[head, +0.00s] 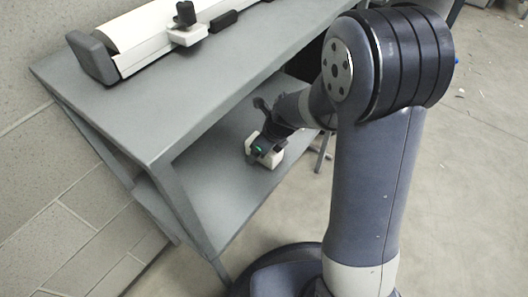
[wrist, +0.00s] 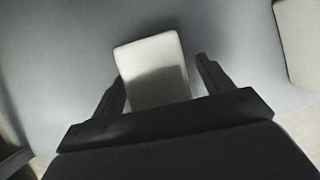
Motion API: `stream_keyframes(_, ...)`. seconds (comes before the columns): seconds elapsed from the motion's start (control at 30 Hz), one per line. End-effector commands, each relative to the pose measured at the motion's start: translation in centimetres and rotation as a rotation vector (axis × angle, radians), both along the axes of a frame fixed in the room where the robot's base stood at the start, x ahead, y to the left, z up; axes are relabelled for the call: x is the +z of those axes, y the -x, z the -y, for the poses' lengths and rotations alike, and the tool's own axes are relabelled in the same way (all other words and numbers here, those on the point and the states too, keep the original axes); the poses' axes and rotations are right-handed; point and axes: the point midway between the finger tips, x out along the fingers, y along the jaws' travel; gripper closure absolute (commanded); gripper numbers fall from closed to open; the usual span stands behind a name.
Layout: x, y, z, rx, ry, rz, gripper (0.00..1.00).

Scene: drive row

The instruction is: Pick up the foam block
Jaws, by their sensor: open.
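A pale, off-white block (wrist: 150,52), which looks like the foam block, lies on a grey surface in the wrist view. My gripper (wrist: 160,70) is open, with one dark finger on each side of the block's near part. I cannot tell there which patch is the block.
The grey lower shelf (head: 215,190) is mostly bare. The upper shelf (head: 160,115) lies above it and carries a long white device with dark ends (head: 150,28). In the wrist view, another pale object (wrist: 303,40) stands at the right edge.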

Motion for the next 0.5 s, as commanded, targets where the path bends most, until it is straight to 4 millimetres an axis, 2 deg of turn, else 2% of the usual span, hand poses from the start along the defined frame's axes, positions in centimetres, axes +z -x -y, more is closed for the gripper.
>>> stream_keyframes(0.5,-0.24,0.05,0.01,-0.001,-0.001,-0.001,0.25)
